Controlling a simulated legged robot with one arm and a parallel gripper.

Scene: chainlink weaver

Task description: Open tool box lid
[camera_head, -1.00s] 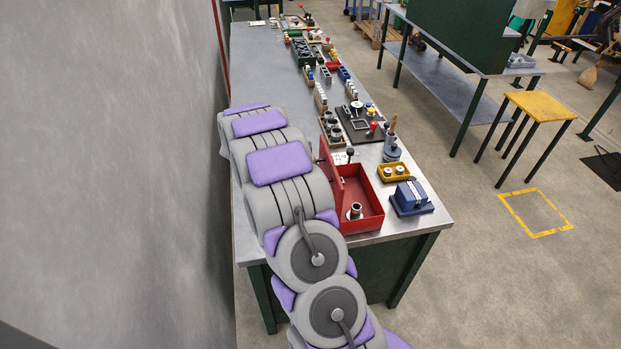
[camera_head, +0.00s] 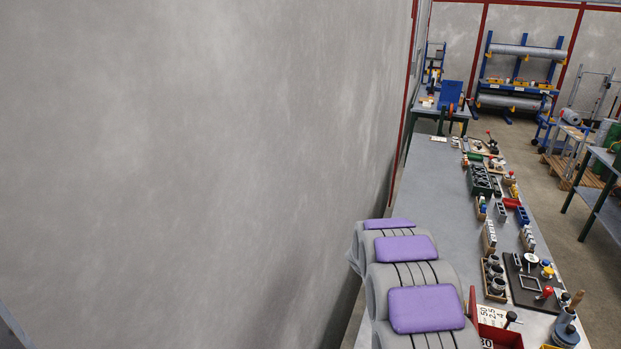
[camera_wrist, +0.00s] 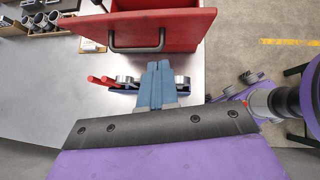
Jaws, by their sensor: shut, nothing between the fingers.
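The red tool box (camera_head: 503,337) shows only in part at the bottom of the head view. Its lid (camera_head: 472,305) stands up along the left side of the box, so the box is open. In the wrist view the lid's red face (camera_wrist: 190,22) fills the top, with a dark bar handle (camera_wrist: 137,49) on it. My gripper (camera_wrist: 158,66) has its blue fingers shut together just below the handle, holding nothing. The fingertips look close to the lid; I cannot tell if they touch it. The gripper is hidden in the head view.
The grey bench (camera_head: 432,188) runs away from me along a wall (camera_head: 200,150). A black tray (camera_head: 535,285) and several small parts holders line its right side. Red-handled pliers (camera_wrist: 105,81) lie by the fingers. The bench's left strip is clear.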

